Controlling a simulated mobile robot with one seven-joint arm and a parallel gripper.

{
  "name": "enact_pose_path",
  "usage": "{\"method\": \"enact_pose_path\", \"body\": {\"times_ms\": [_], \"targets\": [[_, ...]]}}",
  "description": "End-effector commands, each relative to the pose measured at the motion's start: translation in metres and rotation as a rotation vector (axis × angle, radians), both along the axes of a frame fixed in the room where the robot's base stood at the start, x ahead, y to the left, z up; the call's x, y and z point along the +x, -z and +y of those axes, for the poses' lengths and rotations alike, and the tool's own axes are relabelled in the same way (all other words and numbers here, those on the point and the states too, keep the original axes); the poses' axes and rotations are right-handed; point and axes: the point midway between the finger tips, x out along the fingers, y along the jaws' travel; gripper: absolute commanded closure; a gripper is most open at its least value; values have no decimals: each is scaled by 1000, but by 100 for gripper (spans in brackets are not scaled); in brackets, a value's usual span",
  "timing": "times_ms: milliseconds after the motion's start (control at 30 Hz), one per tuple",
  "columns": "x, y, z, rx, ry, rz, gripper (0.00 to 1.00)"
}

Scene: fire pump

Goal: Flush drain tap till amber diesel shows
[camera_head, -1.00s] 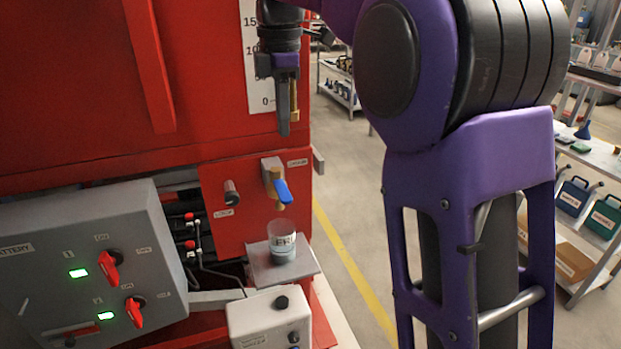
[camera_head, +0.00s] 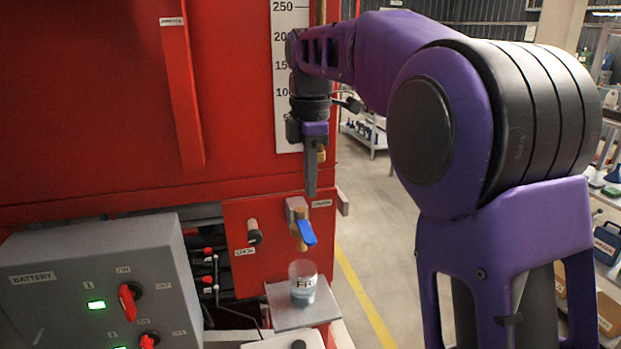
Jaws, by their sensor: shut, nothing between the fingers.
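The drain tap is a brass valve (camera_head: 298,214) with a blue lever (camera_head: 307,232) on the lower red panel. The lever slants down to the right. A clear glass jar (camera_head: 302,279) with dark lettering stands upright on a grey shelf plate (camera_head: 310,313) below the tap. Its lower part looks pale grey; I see no amber in it. My gripper (camera_head: 312,197) points down, shut and empty, just above the tap in the picture. I cannot tell whether it touches the tap.
A grey battery box (camera_head: 80,270) with red switches (camera_head: 130,302) and a lit green lamp (camera_head: 96,305) stands at left. A black knob (camera_head: 254,237) sits left of the tap. A scale plate (camera_head: 288,75) is on the red tank (camera_head: 90,100).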

Motion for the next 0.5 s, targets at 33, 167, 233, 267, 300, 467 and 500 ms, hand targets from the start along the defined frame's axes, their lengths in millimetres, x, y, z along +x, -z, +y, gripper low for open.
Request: {"method": "enact_pose_path", "body": {"times_ms": [33,167,233,267,300,467,500], "targets": [[-1,15,0,-1,0,4,100],[-1,43,0,-1,-1,4,100],[-1,56,0,-1,0,3,100],[-1,62,0,-1,0,2,100],[-1,68,0,-1,0,3,100],[-1,87,1,1,-1,1,100],[-1,90,0,1,-1,1,100]]}}
